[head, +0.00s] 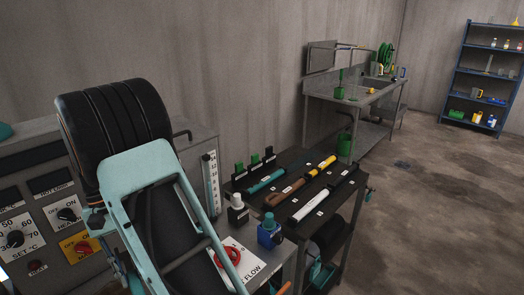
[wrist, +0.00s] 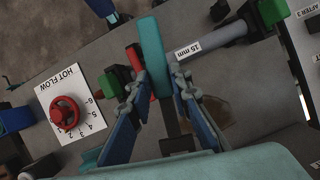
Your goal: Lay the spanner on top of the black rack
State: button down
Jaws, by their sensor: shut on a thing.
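My gripper (wrist: 155,75) shows in the wrist view with its fingertips closed on a teal bar. The bar, which I take to be the spanner (wrist: 151,42), runs up between the fingers. A darker length continues below it, and its far ends are not clear. In the head view my teal arm fills the foreground, and the fingers and held tool are hidden. The black rack (head: 318,184) stands right of centre, with several labelled tools lying across its top. The gripper is over the area with the red valve, left of the rack.
A red HOT FLOW valve (head: 228,257) and a blue bottle (head: 269,231) stand near the rack's front left. A control panel (head: 40,215) is at left. A sink bench (head: 350,100) and blue shelves (head: 487,75) stand further back. The floor at right is clear.

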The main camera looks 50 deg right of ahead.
aim_at(290, 153)
jog(key=l+z, duration=0.1)
jog(key=z, duration=2.1)
jog(key=i+l, duration=0.1)
jog(key=l, duration=0.65)
jog(key=i+l, duration=0.45)
jog(key=i+l+z, duration=0.5)
jog(key=i, duration=0.2)
jog(key=i+z, duration=0.3)
jog(key=i, duration=0.6)
jog(key=i+l+u, duration=0.15)
jog(key=i, duration=0.85)
